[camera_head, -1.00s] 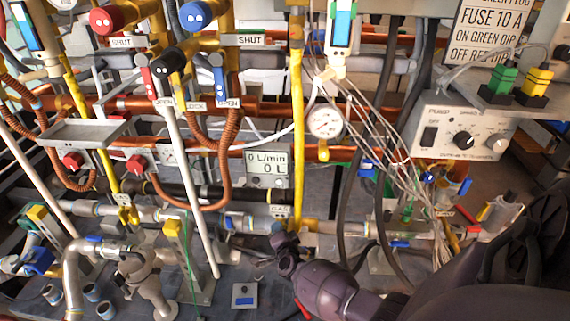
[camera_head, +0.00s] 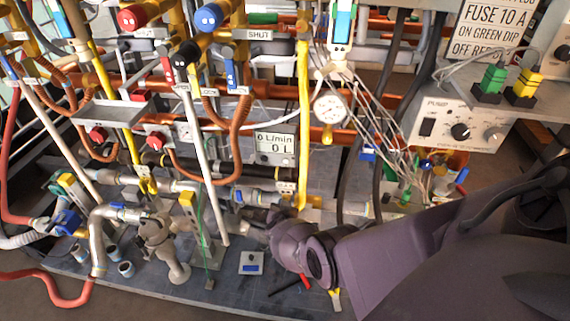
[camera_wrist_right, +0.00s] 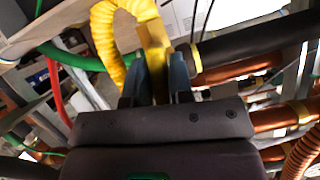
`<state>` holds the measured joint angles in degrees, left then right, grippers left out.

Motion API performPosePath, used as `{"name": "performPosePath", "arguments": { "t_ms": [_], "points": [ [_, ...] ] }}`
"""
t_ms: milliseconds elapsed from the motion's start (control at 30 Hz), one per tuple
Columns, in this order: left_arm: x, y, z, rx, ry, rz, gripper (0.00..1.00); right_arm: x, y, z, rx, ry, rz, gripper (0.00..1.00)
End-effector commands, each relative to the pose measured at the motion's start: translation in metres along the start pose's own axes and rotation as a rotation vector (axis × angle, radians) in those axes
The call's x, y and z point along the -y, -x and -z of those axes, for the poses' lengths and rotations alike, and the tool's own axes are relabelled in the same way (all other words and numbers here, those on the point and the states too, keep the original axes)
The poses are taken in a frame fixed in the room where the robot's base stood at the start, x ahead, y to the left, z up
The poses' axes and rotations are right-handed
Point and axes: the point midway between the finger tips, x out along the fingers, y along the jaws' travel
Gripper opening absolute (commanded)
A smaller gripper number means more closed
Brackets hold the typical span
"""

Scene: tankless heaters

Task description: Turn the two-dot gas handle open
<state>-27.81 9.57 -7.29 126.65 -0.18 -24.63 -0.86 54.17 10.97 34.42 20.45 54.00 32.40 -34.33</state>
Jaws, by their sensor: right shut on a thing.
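My right gripper (camera_wrist_right: 158,82) is shut on a flat yellow handle (camera_wrist_right: 155,48), with one blue-grey finger on each side of it. The handle rises between the fingers beside a yellow corrugated hose (camera_wrist_right: 105,35) and a dark pipe with a yellow collar. No dots on the handle can be made out. In the head view my right arm comes in from the right, and its gripper (camera_head: 268,216) is low at the pipework near the bottom of a yellow hose (camera_head: 303,120); the handle is hidden there. My left gripper is not in view.
A flow meter (camera_head: 275,147) reads 0 L/min. A blue two-dot knob (camera_head: 208,17), a red knob (camera_head: 132,18) and a black dotted handle (camera_head: 185,54) are above. A round gauge (camera_head: 329,108) and loose wires hang near my arm. A small grey box (camera_head: 251,263) lies on the bench.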

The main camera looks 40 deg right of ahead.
Motion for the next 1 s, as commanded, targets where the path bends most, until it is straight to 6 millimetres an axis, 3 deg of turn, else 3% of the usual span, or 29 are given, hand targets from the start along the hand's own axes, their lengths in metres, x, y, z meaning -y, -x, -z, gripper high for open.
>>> {"name": "performPosePath", "arguments": {
  "t_ms": [400,967,1000],
  "points": [
    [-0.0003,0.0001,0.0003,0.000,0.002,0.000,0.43,0.0006,-0.0001,-0.0002,0.000,0.116,-0.046,0.00],
    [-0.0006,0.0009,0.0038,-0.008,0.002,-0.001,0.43,0.0004,-0.0007,0.0012,-0.003,0.129,-0.053,0.00],
    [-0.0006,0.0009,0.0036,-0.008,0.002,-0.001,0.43,0.0004,-0.0008,0.0013,-0.003,0.129,-0.053,0.27]
  ]
}}
